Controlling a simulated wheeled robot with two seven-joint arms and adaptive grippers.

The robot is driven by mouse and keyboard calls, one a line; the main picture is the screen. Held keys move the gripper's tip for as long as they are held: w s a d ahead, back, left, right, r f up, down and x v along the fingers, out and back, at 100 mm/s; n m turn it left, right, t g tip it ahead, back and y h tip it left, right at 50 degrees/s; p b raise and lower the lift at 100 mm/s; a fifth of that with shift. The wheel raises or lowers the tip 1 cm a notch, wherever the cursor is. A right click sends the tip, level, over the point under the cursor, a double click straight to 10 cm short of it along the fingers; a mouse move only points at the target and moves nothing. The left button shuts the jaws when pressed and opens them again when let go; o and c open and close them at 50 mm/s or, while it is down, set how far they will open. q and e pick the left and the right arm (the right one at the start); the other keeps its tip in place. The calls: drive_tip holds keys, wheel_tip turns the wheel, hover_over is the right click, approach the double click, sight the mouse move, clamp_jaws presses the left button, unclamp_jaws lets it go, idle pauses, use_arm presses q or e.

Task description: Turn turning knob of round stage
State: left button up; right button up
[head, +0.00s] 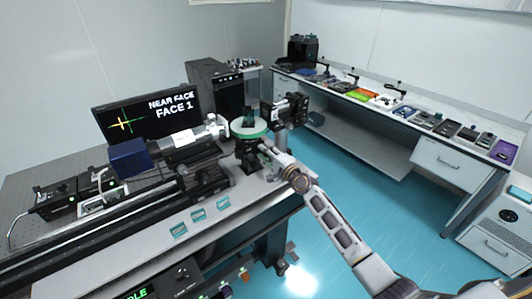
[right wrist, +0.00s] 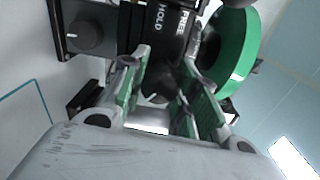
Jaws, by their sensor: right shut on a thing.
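The round stage (head: 249,127) has a green rim and a pale top, and stands on a dark post near the right end of the optical table. In the right wrist view its green rim (right wrist: 240,55) is at the upper right, beside a black body (right wrist: 160,35) marked FREE and HOLD. My right gripper (head: 266,154) is at the stage's right side, below the rim. In the right wrist view its two fingers are shut on a dark turning knob (right wrist: 158,88) under that body. My left gripper is not in view.
A monitor (head: 150,112) reads NEAR FACE, FACE 1. A white cylinder with a blue end (head: 128,158) lies left of the stage, above a long dark rail (head: 90,235). Blue floor is clear on the right.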

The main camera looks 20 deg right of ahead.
drive_tip(key=m+p, duration=0.1)
drive_tip(key=m, duration=0.3)
idle(0.4)
drive_tip(key=o, duration=1)
drive_tip(key=shift+d, duration=0.1)
drive_tip(key=shift+o, duration=0.2)
drive_tip(key=shift+s, duration=0.15)
drive_tip(key=v, duration=1.1)
drive_tip(key=shift+s+d, duration=0.15)
drive_tip(key=shift+s, duration=0.2)
